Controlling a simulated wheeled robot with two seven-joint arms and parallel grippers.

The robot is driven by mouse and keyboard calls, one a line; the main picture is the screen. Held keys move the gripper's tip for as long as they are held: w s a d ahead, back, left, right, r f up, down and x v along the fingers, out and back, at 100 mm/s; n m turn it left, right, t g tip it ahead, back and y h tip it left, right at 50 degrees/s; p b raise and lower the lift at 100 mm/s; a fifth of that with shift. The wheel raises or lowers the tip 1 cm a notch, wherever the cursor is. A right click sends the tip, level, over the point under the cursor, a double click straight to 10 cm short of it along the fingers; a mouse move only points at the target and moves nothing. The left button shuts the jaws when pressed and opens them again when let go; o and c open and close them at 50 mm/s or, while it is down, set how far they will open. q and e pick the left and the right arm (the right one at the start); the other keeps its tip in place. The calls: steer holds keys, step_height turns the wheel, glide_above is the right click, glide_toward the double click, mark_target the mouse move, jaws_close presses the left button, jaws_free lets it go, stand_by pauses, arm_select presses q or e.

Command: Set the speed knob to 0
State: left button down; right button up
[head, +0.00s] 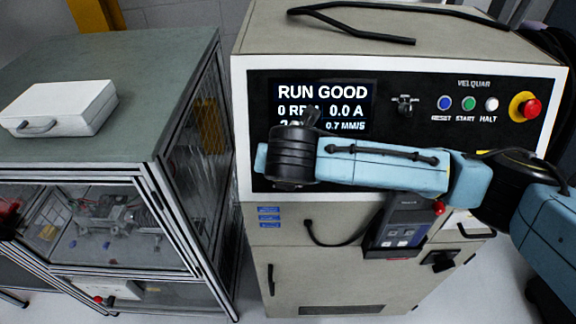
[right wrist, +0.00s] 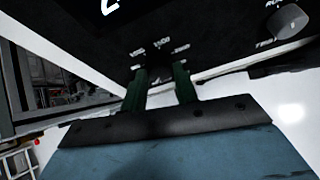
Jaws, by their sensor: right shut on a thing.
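The speed knob, a dark knob (right wrist: 158,72) on the black control panel (head: 400,85), shows in the right wrist view with small labels around it, too blurred to read surely. The two dark green fingers of my right gripper (right wrist: 159,84) stand on either side of it and are shut on it. The knob's pointer direction cannot be made out. In the head view my right arm and wrist cover the knob and most of the gripper. The display (head: 323,106) reads RUN GOOD, 0 RPM, 0.0 A and 0.7 MM/S; one value is partly hidden. My left gripper is not in view.
A grey knob (right wrist: 288,21) sits right of the gripper in the wrist view. Blue, green and white buttons (head: 469,103) and a red emergency stop (head: 526,107) line the panel's right. A pendant (head: 401,228) hangs below. A framed enclosure (head: 110,150) with a white case (head: 62,106) stands left.

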steer(key=shift+f, duration=0.15)
steer(key=o, duration=1)
steer(key=shift+c, duration=0.2)
steer(key=b+v, duration=0.1)
steer(key=v, duration=1.2)
steer(key=shift+r, duration=0.25)
steer(key=shift+s+f, duration=0.1)
steer(key=shift+s, duration=0.05)
